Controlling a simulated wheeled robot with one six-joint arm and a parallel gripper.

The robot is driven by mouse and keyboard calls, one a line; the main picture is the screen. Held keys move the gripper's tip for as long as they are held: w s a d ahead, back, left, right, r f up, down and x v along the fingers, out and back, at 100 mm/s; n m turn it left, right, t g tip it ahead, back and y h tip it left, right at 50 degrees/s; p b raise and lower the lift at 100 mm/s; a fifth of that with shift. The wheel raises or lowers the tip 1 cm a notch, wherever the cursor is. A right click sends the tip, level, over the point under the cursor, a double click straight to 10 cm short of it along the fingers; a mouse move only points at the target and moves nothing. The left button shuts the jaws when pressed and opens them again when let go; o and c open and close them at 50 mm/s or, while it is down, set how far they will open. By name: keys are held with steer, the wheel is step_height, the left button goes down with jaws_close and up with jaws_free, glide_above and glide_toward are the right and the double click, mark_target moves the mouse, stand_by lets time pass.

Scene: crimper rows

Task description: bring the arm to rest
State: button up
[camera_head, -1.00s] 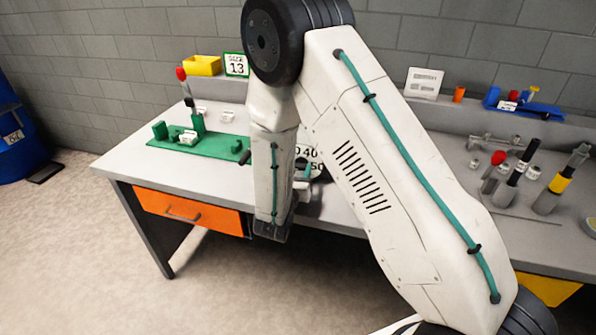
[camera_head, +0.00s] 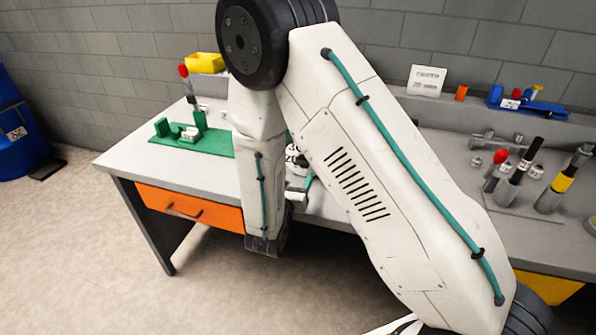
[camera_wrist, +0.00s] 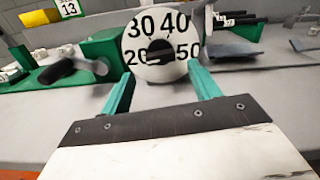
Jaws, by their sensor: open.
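My gripper shows in the wrist view (camera_wrist: 162,92), with its two teal fingers apart and nothing between them. Beyond the fingers stands a round white dial (camera_wrist: 160,40) marked 20, 30, 40 and 50, with a dark knob at its middle. In the head view my white arm hangs over the front of the bench, and the dial (camera_head: 293,153) is mostly hidden behind it. The fingers are largely hidden there too.
The grey workbench (camera_head: 115,163) has an orange drawer (camera_head: 190,208). A green fixture (camera_head: 215,143) stands at left, a yellow bin (camera_head: 205,62) behind it. Dark-handled tools (camera_head: 517,170) stand at right. A blue barrel (camera_head: 15,140) is at far left; floor in front of the bench is clear.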

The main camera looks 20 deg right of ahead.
steer(key=shift+v, duration=1.3)
steer(key=shift+d+f, duration=0.1)
steer(key=shift+d, duration=0.05)
steer(key=s+d+m+g+h, duration=0.1)
steer(key=s+d+m+g, duration=0.1)
steer(key=s+d+m+g+h, duration=0.2)
steer(key=shift+s+d, duration=0.2)
steer(key=shift+s, duration=0.1)
steer(key=s+d+r+m+g+y, duration=0.2)
steer(key=s+d+r+m+g, duration=0.1)
steer(key=s+r+m+g, duration=0.4)
steer(key=s+d+r+m+g+y, duration=0.2)
steer(key=s+d+r+m+g, duration=0.2)
steer(key=s+m+g, duration=0.45)
steer(key=s+a+r+m+t+y, duration=0.4)
steer(key=s+r+m+t+y, duration=0.2)
steer(key=s+r+m+y, duration=0.3)
steer(key=shift+s+r+m+y, duration=0.3)
steer(key=shift+s+r+m, duration=0.55)
steer(key=shift+s+r, duration=0.6)
